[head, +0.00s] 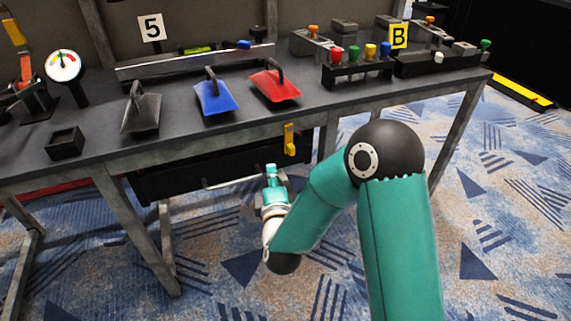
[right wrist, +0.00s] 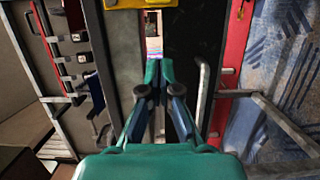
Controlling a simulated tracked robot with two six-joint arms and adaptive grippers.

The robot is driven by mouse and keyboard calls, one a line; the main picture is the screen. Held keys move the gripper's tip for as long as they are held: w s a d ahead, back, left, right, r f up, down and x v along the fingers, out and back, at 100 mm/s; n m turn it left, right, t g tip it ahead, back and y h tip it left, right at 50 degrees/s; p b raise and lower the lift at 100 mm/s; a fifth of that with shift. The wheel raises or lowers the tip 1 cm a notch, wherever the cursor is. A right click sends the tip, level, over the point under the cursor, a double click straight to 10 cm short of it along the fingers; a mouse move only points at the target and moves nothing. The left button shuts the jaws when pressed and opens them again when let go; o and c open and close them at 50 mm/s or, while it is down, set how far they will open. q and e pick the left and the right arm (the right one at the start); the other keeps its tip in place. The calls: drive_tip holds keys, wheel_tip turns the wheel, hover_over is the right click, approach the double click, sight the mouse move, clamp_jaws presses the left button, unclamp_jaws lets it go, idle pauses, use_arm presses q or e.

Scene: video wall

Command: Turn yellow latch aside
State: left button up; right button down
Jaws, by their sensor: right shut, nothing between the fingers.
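The yellow latch (head: 289,139) hangs upright on the table's front edge, at the right end of a black drawer (head: 180,180). A yellow piece, likely this latch, is cut off at the top of the right wrist view (right wrist: 138,3). My right gripper (head: 271,168) is below and left of the latch, in front of the drawer and close to its bar handle (head: 230,181). Its fingers are together and empty in the right wrist view (right wrist: 158,68). A gap seems to separate it from the latch. My left gripper is not in view.
The dark table (head: 185,135) carries black, blue (head: 214,97) and red (head: 275,88) handled plates, a dial gauge (head: 64,66), a small open box (head: 65,143) and coloured knobs (head: 370,52). Table legs (head: 135,225) stand either side of the drawer. Carpeted floor in front is clear.

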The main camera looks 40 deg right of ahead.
sight(290, 142)
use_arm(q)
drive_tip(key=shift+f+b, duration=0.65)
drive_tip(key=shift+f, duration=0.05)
use_arm(e)
drive_tip(key=w+d, duration=0.2)
drive_tip(key=d, duration=0.3)
drive_tip(key=shift+w+d, duration=0.4)
